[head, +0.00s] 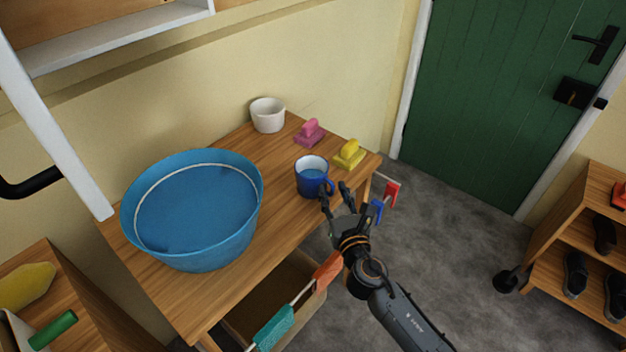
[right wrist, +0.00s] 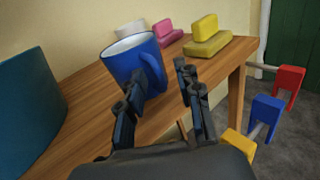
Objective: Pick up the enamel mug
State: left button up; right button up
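The enamel mug (head: 311,178) is blue outside and white inside, and stands upright on the wooden table (head: 278,226) near its front edge. In the right wrist view the mug (right wrist: 132,60) is just ahead, with its handle on the right. My right gripper (head: 335,193) is open at the table's front edge, close to the mug. In the right wrist view its two fingers (right wrist: 158,85) are apart, with the handle side of the mug beyond the gap. The left finger overlaps the mug's lower part; I cannot tell whether it touches. My left gripper is not in view.
A large blue tub (head: 195,250) stands left of the mug. A white pot (head: 267,115), a pink brush-like block (head: 309,133) and a yellow one (head: 348,155) stand behind it.

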grip_shut()
jog(key=shift+r, duration=0.2)
